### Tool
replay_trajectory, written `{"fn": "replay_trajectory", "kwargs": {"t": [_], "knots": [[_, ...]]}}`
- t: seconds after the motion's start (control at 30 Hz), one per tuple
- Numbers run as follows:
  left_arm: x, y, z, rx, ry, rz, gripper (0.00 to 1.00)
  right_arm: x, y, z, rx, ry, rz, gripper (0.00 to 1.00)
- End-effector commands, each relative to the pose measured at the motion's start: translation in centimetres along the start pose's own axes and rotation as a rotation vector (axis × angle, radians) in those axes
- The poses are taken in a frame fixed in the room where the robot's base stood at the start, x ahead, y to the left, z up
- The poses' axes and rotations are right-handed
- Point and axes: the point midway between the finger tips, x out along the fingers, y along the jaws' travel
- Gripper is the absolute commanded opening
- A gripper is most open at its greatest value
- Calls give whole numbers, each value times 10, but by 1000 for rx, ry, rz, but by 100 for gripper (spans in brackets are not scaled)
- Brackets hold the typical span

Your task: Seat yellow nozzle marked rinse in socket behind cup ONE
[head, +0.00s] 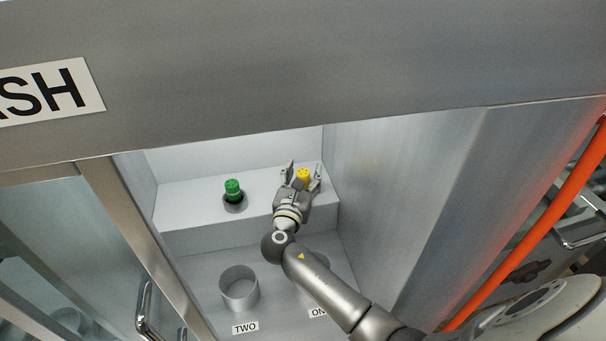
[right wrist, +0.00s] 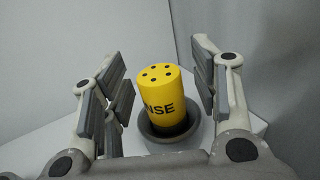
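The yellow nozzle (head: 303,174) is on the shelf behind cup ONE, between the fingers of my right gripper (head: 303,176). In the right wrist view the nozzle (right wrist: 160,95) shows holes in its top and the letters "NSE". Its lower end is inside the dark ring of the socket (right wrist: 190,137), and it leans slightly. My right gripper (right wrist: 163,95) is open, with a gap on both sides of the nozzle. How deep the nozzle sits cannot be told. My left gripper is not in view.
A green nozzle (head: 233,188) stands in the other socket (head: 235,204), left of my gripper. Cup TWO (head: 239,289) stands on the lower floor. Steel walls enclose the bay, with the right wall (head: 390,190) close beside my gripper.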

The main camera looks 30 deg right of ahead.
Motion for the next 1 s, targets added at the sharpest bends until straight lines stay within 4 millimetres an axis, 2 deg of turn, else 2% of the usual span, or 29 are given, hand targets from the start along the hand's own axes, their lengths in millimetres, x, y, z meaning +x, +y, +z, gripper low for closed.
{"fn": "replay_trajectory", "kwargs": {"t": [0.2, 0.33, 0.47, 0.7, 0.83, 1.0], "knots": [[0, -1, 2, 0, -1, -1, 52, -1, 0, -1, 0, 1, 0, 55], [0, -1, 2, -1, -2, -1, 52, -11, 0, -1, 0, 3, 1, 55], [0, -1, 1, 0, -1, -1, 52, -34, 0, -1, 1, 3, 2, 55], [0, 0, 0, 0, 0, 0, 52, -86, 0, -1, 0, 4, 2, 55], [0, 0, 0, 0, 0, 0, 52, -106, 0, -1, 0, 2, 2, 55], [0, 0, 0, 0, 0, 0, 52, -118, 0, 0, 0, 1, 0, 55]]}}
